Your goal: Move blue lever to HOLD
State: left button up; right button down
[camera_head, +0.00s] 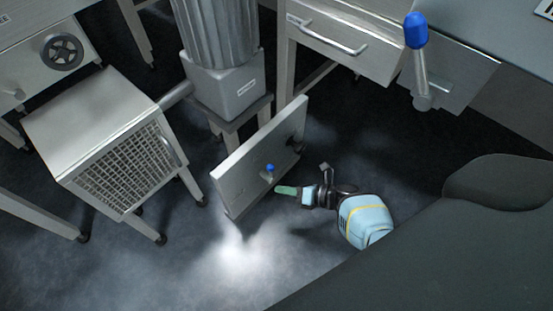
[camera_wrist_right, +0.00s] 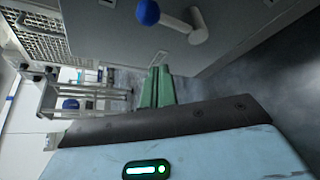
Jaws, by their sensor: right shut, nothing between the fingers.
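A small lever with a blue ball knob (camera_head: 270,167) sticks out from an upright grey panel (camera_head: 235,175) in the middle of the head view. In the right wrist view the blue knob (camera_wrist_right: 148,12) sits at the top, with its pale stem running right to a pivot on the panel. My right gripper (camera_head: 280,189) has green fingers and is just below and right of the lever. Its fingers (camera_wrist_right: 157,85) are shut together and empty, apart from the knob. Small label plates on the panel are too small to read. My left gripper is not in view.
A second, larger blue-knobbed lever (camera_head: 416,32) stands at the upper right by a drawer bench (camera_head: 345,25). A mesh-fronted metal box (camera_head: 95,110) on legs stands left. A ribbed column (camera_head: 215,30) is behind the panel. The floor (camera_head: 200,270) in front is clear.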

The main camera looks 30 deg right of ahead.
jog(key=p+v, duration=0.1)
jog(key=v, duration=0.4)
jog(key=shift+d+f, duration=0.1)
jog(key=shift+f, duration=0.05)
dwell(0.3)
